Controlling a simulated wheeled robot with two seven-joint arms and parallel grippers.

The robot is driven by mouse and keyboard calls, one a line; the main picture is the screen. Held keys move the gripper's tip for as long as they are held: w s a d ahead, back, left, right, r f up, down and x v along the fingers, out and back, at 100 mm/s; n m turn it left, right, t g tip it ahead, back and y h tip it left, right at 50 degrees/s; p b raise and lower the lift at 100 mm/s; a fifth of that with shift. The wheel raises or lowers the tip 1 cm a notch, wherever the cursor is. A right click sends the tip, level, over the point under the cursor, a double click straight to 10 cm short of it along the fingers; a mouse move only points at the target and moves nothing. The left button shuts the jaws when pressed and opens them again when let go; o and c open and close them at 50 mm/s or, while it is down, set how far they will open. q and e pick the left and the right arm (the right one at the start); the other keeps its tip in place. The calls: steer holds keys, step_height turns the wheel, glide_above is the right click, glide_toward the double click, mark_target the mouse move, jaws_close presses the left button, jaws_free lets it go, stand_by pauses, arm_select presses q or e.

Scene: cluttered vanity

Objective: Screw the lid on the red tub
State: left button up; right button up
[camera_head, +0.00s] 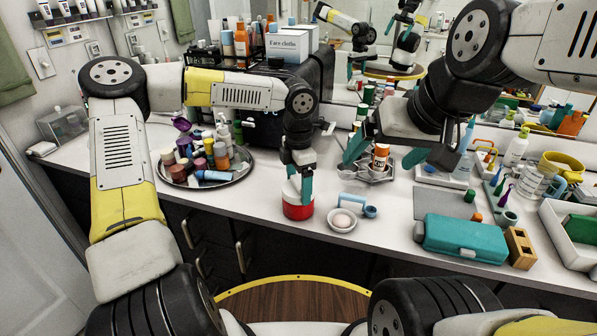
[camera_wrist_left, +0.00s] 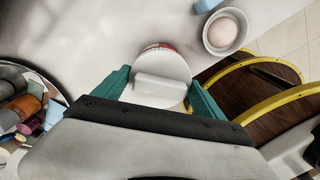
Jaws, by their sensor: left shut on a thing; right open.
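The red tub (camera_head: 297,212) stands upright near the front edge of the counter. Its white lid (camera_head: 291,195) is directly on top of it, and I cannot tell how tightly it sits. In the left wrist view the lid (camera_wrist_left: 161,88) shows a raised bar across it, and a thin red strip of the tub (camera_wrist_left: 160,46) shows past its rim. My left gripper (camera_head: 299,184) points down from above, its teal fingers shut on the lid from both sides. My right gripper (camera_head: 385,155) is open and apart from the tub, its fingers near an orange-and-white bottle (camera_head: 380,158).
A round tray (camera_head: 243,176) crowded with bottles and jars is left of the tub. A teal case (camera_head: 465,238) lies further right. The counter's front edge is close.

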arm_select(q)
steer(key=o, duration=1.5)
